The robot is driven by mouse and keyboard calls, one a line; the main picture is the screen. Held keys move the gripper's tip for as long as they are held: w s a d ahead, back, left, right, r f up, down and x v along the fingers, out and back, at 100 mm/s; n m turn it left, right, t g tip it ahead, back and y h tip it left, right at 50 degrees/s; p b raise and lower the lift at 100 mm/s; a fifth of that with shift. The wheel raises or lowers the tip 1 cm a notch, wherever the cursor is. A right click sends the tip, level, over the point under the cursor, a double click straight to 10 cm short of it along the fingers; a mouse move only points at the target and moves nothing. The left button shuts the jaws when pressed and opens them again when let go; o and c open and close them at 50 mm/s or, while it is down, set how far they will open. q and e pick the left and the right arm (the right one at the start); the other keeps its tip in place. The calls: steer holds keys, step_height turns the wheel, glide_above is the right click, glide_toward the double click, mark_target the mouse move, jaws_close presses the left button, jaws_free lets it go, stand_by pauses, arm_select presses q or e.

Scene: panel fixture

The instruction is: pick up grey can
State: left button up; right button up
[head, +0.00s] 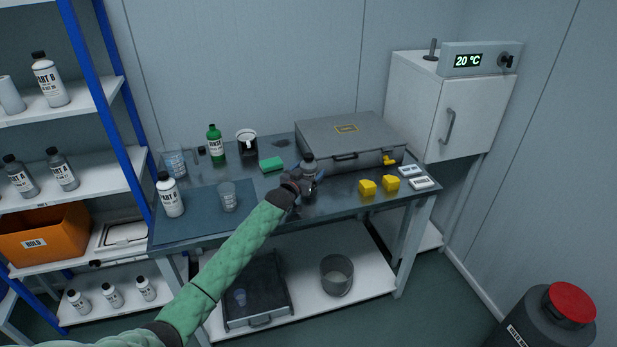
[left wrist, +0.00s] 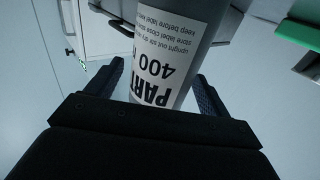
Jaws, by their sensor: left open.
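The grey can (head: 309,164) stands on the dark table in front of the grey case, its lower part hidden behind my gripper in the head view. My left gripper (head: 306,184) is at the can. In the left wrist view the can (left wrist: 172,50) shows large, with a white label reading "PART" and "400" upside down. The two fingers of my left gripper (left wrist: 156,88) are open, one on each side of the can. I cannot tell whether either finger touches it. My right gripper is not in view.
The grey case (head: 365,135) stands behind the can. A green sponge (head: 271,164) lies to its left, yellow blocks (head: 368,187) to its right.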

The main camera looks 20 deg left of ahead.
arm_select(q)
steer(key=shift+w, duration=0.1)
steer(key=c, duration=1.3)
steer(key=shift+r, duration=0.1)
